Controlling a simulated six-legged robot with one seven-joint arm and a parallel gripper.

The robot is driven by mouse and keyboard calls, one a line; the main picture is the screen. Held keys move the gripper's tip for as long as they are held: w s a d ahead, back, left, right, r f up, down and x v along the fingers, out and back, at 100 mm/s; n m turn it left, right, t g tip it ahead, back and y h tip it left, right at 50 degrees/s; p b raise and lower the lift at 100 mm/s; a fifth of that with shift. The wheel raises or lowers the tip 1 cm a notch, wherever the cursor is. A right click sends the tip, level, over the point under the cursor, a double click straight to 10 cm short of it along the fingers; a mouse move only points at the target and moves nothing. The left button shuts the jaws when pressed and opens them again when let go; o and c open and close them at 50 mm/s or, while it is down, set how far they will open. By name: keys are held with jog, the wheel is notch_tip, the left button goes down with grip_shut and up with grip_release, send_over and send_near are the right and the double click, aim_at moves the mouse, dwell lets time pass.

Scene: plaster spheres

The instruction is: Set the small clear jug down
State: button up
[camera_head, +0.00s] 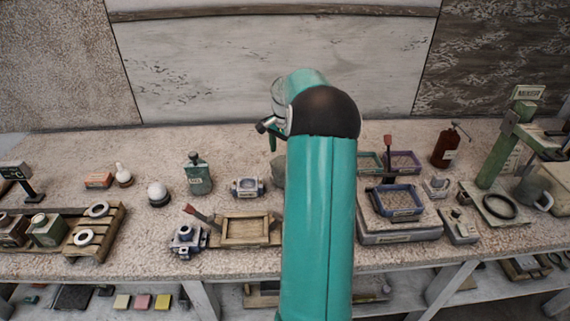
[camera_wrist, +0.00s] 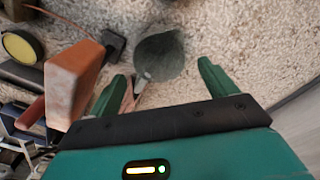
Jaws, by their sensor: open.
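A small grey-green, see-through vessel, which looks like the small clear jug (camera_wrist: 160,54), stands on the speckled bench top in the wrist view. A pale part of it, perhaps a handle or spout, points toward my gripper. In the head view the jug (camera_head: 278,171) is mostly hidden behind my teal arm. My gripper (camera_wrist: 162,73) is open, its two green fingers apart. The jug lies ahead of the gap between the fingertips, and I see no finger pressed on it. In the head view my gripper (camera_head: 271,132) is partly hidden by my arm, above the bench.
An orange-brown block (camera_wrist: 75,78) is close to my left finger in the wrist view. A wooden tray (camera_head: 246,245), a green bottle (camera_head: 198,176) and a small device (camera_head: 246,188) stand left of my arm. A larger handled jug (camera_head: 530,188) stands far right. Bare bench lies right of the jug in the wrist view.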

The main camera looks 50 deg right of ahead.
notch_tip(320, 180, up, 4)
jog(key=shift+a, duration=0.1)
